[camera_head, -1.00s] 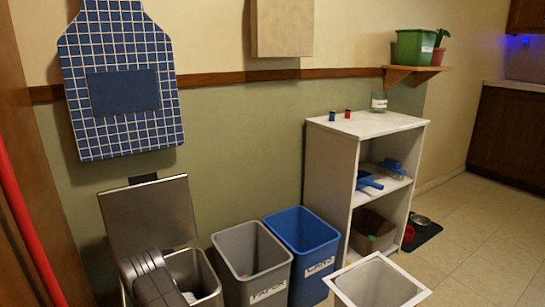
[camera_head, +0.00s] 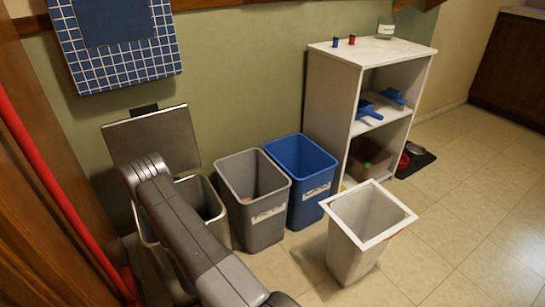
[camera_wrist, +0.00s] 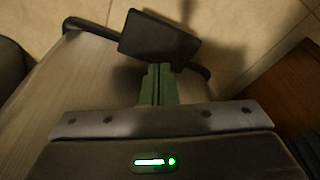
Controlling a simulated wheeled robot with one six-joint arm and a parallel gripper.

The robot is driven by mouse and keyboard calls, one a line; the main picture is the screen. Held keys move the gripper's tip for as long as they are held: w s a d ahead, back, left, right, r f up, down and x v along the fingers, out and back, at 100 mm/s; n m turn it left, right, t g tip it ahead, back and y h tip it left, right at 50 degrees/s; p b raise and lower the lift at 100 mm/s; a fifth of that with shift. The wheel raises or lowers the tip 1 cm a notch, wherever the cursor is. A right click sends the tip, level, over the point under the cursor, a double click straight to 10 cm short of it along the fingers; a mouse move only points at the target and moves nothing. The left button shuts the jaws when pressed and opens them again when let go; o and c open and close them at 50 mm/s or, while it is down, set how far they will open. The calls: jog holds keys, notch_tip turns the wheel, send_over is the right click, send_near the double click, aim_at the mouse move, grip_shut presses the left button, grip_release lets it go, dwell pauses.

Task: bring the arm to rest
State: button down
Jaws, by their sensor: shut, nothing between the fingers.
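My arm (camera_head: 190,225) rises from the bottom of the head view, bends at the top in front of the steel bin's raised lid (camera_head: 165,140), and hides part of that bin. My gripper cannot be made out in the head view. In the wrist view my gripper (camera_wrist: 158,72) shows two greenish fingers pressed together, with nothing between them. Beyond the fingertips is a dark rectangular piece (camera_wrist: 158,38) with a dark curved bar, over a pale tiled floor. I cannot tell whether the fingers touch it.
A grey bin (camera_head: 233,218), a blue bin (camera_head: 310,180) and a white-rimmed bin (camera_head: 347,260) stand right of the arm. A white shelf (camera_head: 330,105) stands behind them. A red pole (camera_head: 50,190) and wooden panel (camera_head: 22,210) are close on the left. Floor is free at right.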

notch_tip(320, 180, up, 2)
jog(key=shift+p, duration=0.35)
jog(key=shift+f+b, duration=1.4)
jog(key=shift+f, duration=1.15)
